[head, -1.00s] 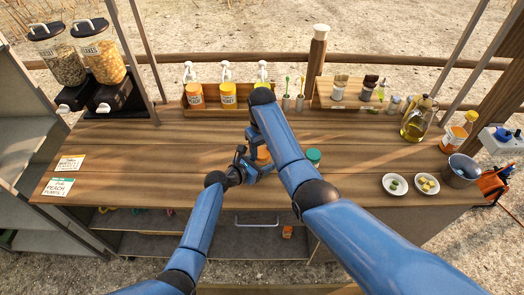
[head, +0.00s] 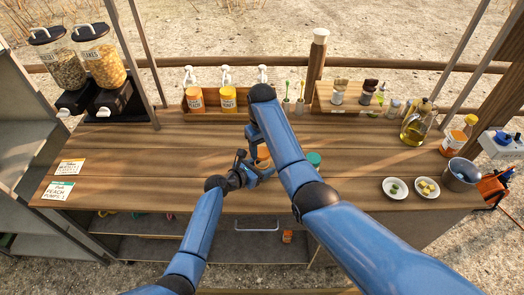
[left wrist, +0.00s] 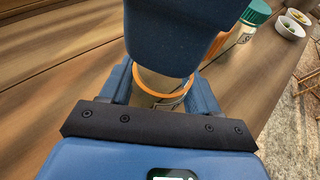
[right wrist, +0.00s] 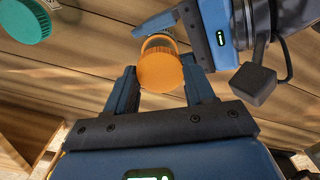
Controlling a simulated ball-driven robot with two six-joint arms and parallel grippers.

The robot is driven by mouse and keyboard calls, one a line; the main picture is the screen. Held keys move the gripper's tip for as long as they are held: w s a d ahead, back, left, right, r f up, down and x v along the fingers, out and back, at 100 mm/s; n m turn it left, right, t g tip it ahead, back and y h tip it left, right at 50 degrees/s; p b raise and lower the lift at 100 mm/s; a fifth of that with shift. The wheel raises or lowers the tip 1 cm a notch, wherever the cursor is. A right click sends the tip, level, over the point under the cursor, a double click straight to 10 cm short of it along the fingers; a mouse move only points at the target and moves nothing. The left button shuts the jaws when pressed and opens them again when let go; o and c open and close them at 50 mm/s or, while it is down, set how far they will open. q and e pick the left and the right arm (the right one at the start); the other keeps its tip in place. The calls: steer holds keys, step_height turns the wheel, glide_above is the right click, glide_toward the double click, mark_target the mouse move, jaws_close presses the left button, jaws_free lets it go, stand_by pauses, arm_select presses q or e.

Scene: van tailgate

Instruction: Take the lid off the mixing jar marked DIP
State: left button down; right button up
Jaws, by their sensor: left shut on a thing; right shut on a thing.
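A jar (left wrist: 160,83) with an orange band stands at the counter's front middle, in the left wrist view. My left gripper (head: 259,172) is shut on its body from the side. An orange lid (right wrist: 160,71) with a ribbed edge shows between the fingers of my right gripper (right wrist: 157,88), which is shut on it from above. I cannot tell whether lid and jar are apart. No DIP marking is readable; my arms hide most of the jar in the head view.
A second jar with a teal lid (head: 314,159) stands close on the right. Two small white bowls (head: 395,188) and a metal pot (head: 460,174) are farther right. Pump bottles (head: 228,97) stand in a wooden rack at the back. The counter's left middle is clear.

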steer(key=shift+r, duration=1.45)
arm_select(q)
steer(key=shift+c, duration=0.8)
jaws_free()
